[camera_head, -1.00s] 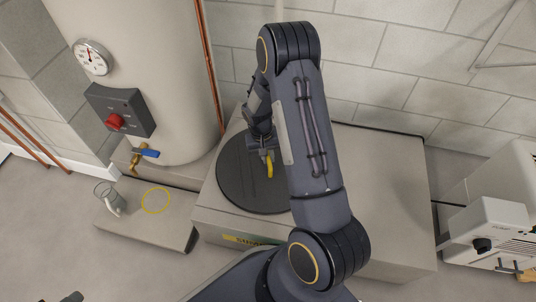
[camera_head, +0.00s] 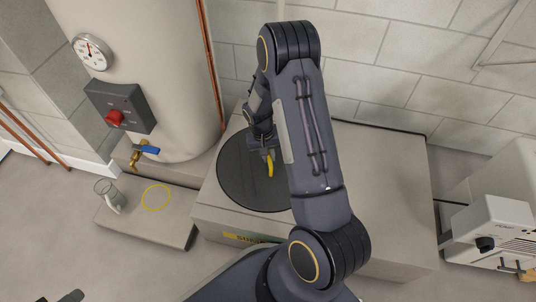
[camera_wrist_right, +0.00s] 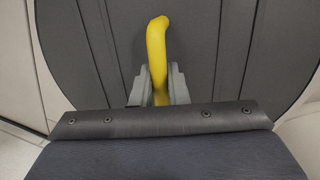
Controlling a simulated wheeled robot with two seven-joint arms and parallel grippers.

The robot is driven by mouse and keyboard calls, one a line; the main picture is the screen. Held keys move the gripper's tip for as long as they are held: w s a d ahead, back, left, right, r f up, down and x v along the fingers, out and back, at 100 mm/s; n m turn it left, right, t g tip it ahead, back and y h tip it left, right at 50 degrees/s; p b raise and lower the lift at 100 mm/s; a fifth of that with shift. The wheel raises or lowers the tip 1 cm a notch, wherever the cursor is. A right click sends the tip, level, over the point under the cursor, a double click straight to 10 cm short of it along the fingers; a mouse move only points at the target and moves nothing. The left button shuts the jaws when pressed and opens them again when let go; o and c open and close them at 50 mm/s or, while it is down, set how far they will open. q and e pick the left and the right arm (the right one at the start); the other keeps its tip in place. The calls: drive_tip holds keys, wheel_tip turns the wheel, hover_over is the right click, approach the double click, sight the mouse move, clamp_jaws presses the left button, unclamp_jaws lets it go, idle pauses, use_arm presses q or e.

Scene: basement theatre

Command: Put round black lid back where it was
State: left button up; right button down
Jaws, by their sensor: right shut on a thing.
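The round black lid (camera_head: 240,182) lies flat on top of the grey box-like sump unit, towards its left end. A yellow handle (camera_head: 270,166) stands up from the lid. My right gripper (camera_head: 266,154) is over the lid and shut on this handle. In the right wrist view the yellow handle (camera_wrist_right: 157,50) passes between the two grey fingers (camera_wrist_right: 158,86), with the lid (camera_wrist_right: 215,55) behind it. My right arm hides the lid's right part. I cannot tell if the lid is seated or slightly raised. My left gripper does not clearly show.
The sump unit's top (camera_head: 385,170) is bare right of my arm. A low slab (camera_head: 180,228) at left bears a glass jar (camera_head: 108,195) and a yellow ring (camera_head: 156,197). A tank (camera_head: 165,60) with a gauge stands behind. A white appliance (camera_head: 500,235) is at far right.

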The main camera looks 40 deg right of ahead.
drive_tip(key=shift+f, duration=0.15)
drive_tip(key=c, duration=1.3)
unclamp_jaws()
drive_tip(key=shift+c, duration=0.2)
wheel_tip(320, 180, up, 8)
drive_tip(key=w+p, duration=0.1)
drive_tip(key=p, duration=0.2)
drive_tip(key=shift+w+a, duration=0.15)
drive_tip(key=shift+a, duration=0.15)
